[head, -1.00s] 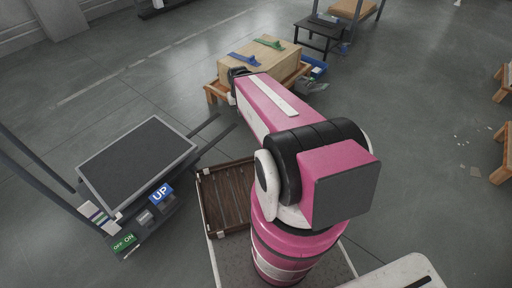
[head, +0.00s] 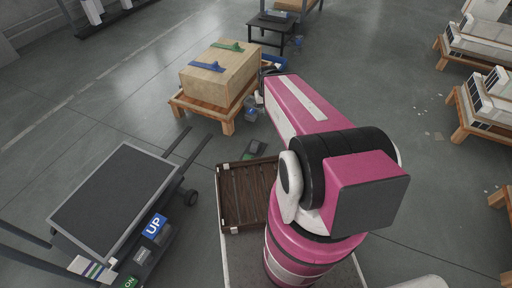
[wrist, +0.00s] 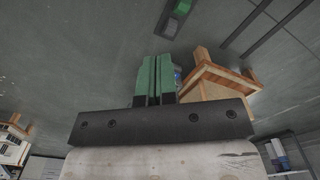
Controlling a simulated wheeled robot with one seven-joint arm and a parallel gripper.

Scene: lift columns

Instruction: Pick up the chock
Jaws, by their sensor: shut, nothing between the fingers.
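No thing is clearly readable as the chock. A small dark block with a green part (head: 254,150) lies on the floor between the wooden tray and the pallet. A similar dark and green block lies at the top of the wrist view (wrist: 176,18), ahead of my fingers and apart from them. A blue wedge-like piece (head: 207,66) and a green one (head: 229,46) lie on top of a wooden crate (head: 210,82). My gripper (wrist: 155,72) shows green fingers pressed together and empty. In the head view my arm mostly hides it.
The crate stands on a low wooden pallet (head: 196,112). A lift cart with a dark platform (head: 115,195) and an UP sign stands at left. A slatted wooden tray (head: 240,200) is beside my arm. Pallets with white goods (head: 480,100) stand at right. Open floor lies between.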

